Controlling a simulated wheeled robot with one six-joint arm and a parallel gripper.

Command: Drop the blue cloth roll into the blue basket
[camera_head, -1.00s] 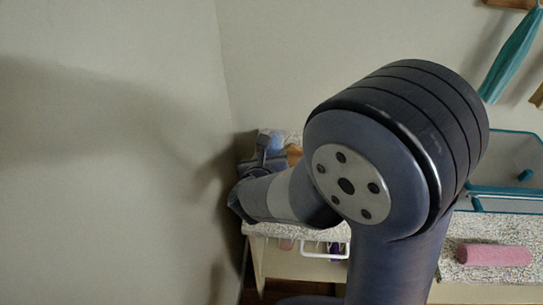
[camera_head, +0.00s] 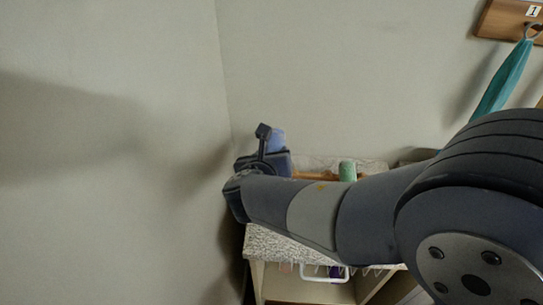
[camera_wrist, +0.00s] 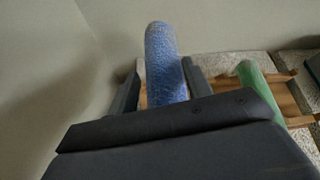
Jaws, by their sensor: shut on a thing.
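The blue cloth roll (camera_wrist: 165,65) is between the two fingers of my gripper (camera_wrist: 160,92) in the wrist view, and the gripper is shut on it. The roll stands out past the fingertips. In the head view a small part of the blue roll (camera_head: 277,140) shows beside my gripper (camera_head: 268,158), near the wall corner above the left end of the shelf top. My arm hides much of the shelf in the head view. The blue basket does not show clearly in either present view.
A green roll (camera_wrist: 257,82) lies on a wooden rack (camera_wrist: 285,100) right of my gripper; it also shows in the head view (camera_head: 347,171). A speckled shelf top (camera_head: 285,250) has a white wire basket (camera_head: 325,272) below it. A teal cloth (camera_head: 505,80) hangs from a wall hook board.

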